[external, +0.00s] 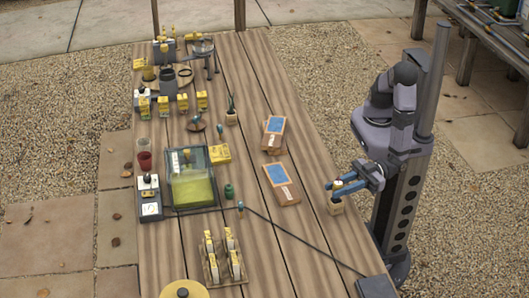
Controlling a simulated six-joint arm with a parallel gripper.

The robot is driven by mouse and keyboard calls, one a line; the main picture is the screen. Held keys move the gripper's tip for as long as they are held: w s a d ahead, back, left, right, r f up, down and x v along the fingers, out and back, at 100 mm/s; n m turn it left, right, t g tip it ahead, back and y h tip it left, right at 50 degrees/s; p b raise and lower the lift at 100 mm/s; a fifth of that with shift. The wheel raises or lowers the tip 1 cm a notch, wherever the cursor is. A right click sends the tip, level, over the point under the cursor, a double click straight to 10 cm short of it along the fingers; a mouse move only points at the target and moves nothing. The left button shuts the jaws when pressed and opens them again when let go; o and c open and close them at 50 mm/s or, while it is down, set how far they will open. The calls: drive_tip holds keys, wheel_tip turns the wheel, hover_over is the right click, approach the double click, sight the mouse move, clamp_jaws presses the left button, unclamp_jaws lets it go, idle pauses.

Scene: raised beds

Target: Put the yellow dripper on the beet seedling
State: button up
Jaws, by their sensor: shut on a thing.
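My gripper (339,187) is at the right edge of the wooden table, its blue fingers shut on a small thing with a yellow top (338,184). It may be the yellow dripper, but it is too small to be sure. A small light wooden block or pot (336,207) is directly below the fingers; I cannot tell whether it touches the held thing. A small dark green plant stands in a wooden pot (231,118) near the table's middle. I cannot tell which plant is the beet seedling.
Two boxes with blue tops (274,127) (281,184) lie left of my gripper. A clear bin with yellow-green contents (193,188), a green bottle (229,191) and a wooden rack (224,259) are further left. A black cable runs to a dark box (375,287).

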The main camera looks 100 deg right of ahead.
drive_tip(key=shift+f, duration=0.3)
drive_tip(key=o, duration=1)
drive_tip(key=shift+r, duration=0.25)
drive_tip(key=b+v, duration=0.1)
drive_tip(key=v, duration=1.1)
drive_tip(key=shift+b, duration=0.3)
